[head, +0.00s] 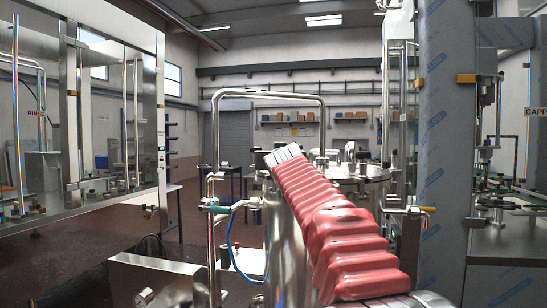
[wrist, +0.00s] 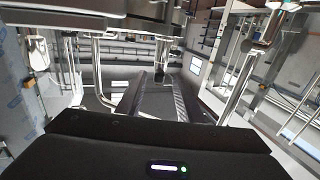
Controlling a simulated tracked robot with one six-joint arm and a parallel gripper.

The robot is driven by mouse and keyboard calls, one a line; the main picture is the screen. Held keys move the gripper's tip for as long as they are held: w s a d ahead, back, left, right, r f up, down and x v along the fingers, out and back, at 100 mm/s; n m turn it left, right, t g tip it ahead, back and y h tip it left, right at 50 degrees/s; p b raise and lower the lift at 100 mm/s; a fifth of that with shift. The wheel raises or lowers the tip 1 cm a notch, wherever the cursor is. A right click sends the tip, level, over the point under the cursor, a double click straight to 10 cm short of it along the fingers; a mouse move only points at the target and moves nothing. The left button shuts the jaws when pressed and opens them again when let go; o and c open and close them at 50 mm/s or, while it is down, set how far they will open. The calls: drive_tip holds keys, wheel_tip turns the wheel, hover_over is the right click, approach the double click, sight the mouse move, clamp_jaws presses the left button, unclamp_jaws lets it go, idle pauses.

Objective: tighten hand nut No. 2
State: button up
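A round steel tank lid (head: 372,178) stands behind my arm in the head view, with several small upright fittings around its rim. I cannot tell which of them is hand nut No. 2; no number is readable. In the wrist view the picture looks upside down, and steel lid parts (wrist: 65,12) fill the top. My gripper (wrist: 160,82) shows there with its two dark fingers apart. A small dark piece on a post (wrist: 161,72) shows between or beyond the fingertips; I cannot tell its distance or whether it is a nut. Nothing is visibly held. The gripper is not discernible in the head view.
A bent steel pipe frame (head: 268,93) rises left of the tank, with a teal-handled valve (head: 216,208) and blue hose (head: 238,262) below. A film-wrapped column (head: 443,140) stands close on the right. A glazed steel cabinet (head: 100,110) stands left.

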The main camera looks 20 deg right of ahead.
drive_tip(key=shift+x, duration=2.35)
drive_tip(key=shift+c, duration=0.4)
clamp_jaws()
